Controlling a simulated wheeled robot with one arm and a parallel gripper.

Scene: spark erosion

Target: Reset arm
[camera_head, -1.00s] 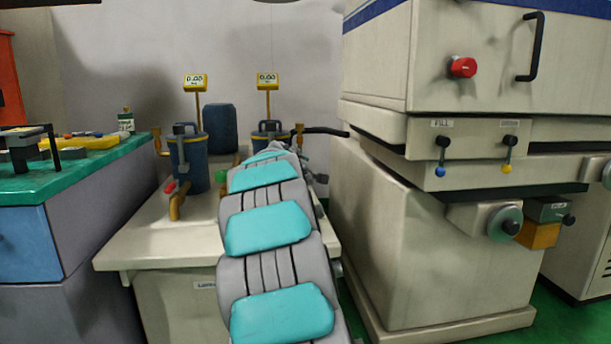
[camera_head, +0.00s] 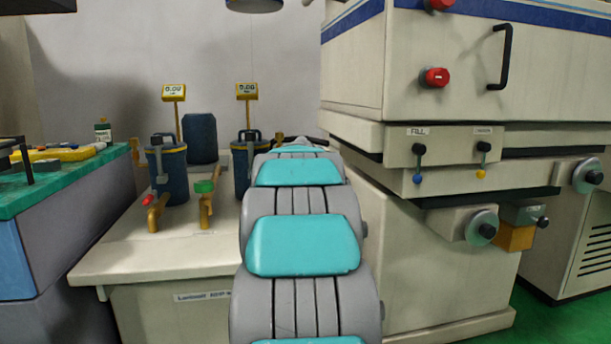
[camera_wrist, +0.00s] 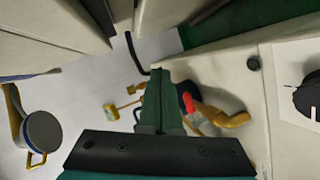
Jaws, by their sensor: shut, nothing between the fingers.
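My gripper (camera_wrist: 160,74) shows in the wrist view with its two green fingers closed together and nothing held. In the head view my grey and turquoise arm stretches away over the pale bench, and its far end hides the gripper there. In the wrist view a red handle (camera_wrist: 188,102) and a brass pipe (camera_wrist: 236,120) lie just right of the fingers in the picture. I cannot tell the gap between them and the fingers.
Blue canisters (camera_head: 168,175) with brass taps stand on the pale bench (camera_head: 130,255), beside yellow displays (camera_head: 173,92). A large cream machine (camera_head: 365,75) with knobs and a black handle (camera_head: 501,57) stands close right of my arm. A green-topped bench (camera_head: 70,176) is left.

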